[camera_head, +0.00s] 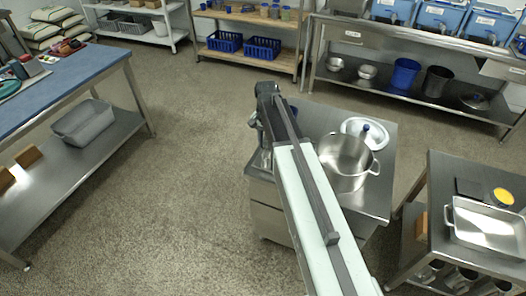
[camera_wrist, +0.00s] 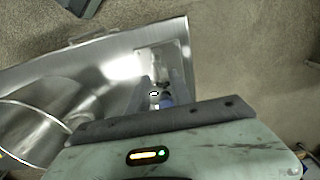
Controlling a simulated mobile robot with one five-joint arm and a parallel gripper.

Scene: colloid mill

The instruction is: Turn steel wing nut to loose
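A steel bench (camera_head: 376,205) stands in the middle of the head view, under my arm. Part of a steel machine (camera_head: 261,160) shows at its left end, mostly hidden behind my arm. I cannot make out the wing nut in the head view. In the wrist view, a small cluster of steel, dark and blue parts (camera_wrist: 158,92) lies just beyond my wrist, by the bench's end; I cannot tell whether the wing nut is among it. The dark end of my arm, with my gripper (camera_head: 268,92), is above the bench's far left corner. Its fingers are not distinguishable.
A side table (camera_head: 438,245) with a steel tray (camera_head: 487,228) is at the right. The floor left of the bench is clear.

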